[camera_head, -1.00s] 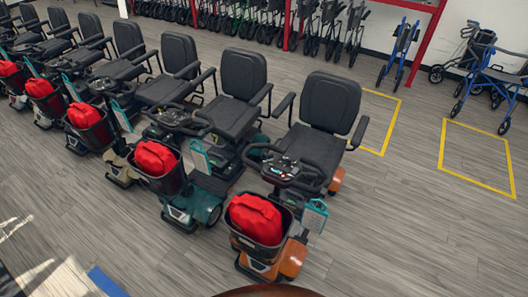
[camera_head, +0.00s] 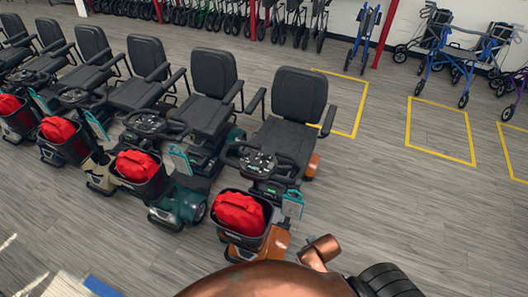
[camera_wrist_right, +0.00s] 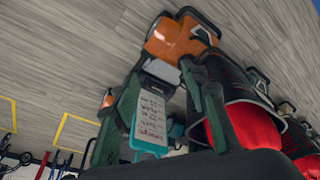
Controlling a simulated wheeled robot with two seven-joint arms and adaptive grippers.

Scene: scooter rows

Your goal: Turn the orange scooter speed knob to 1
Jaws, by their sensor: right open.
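The orange scooter (camera_head: 275,243) is the nearest of the row in the head view, with a black seat and a basket holding a red bag (camera_head: 240,212). Its control console (camera_head: 258,163) faces the seat; the speed knob is too small to make out. In the right wrist view the scene is tilted, with the scooter's orange body (camera_wrist_right: 180,40), the red bag (camera_wrist_right: 225,130) and a hanging tag (camera_wrist_right: 150,120). My right gripper (camera_wrist_right: 165,75) is open, with its dark fingers spread and the tag seen between them. My left gripper shows in neither view.
Other scooters (camera_head: 140,175) stand close on the left. My copper-coloured arm covers the bottom of the head view. Yellow floor frames (camera_head: 440,153), walkers (camera_head: 470,55) and a red post (camera_head: 385,35) are behind. The floor (camera_head: 400,210) to the right is clear.

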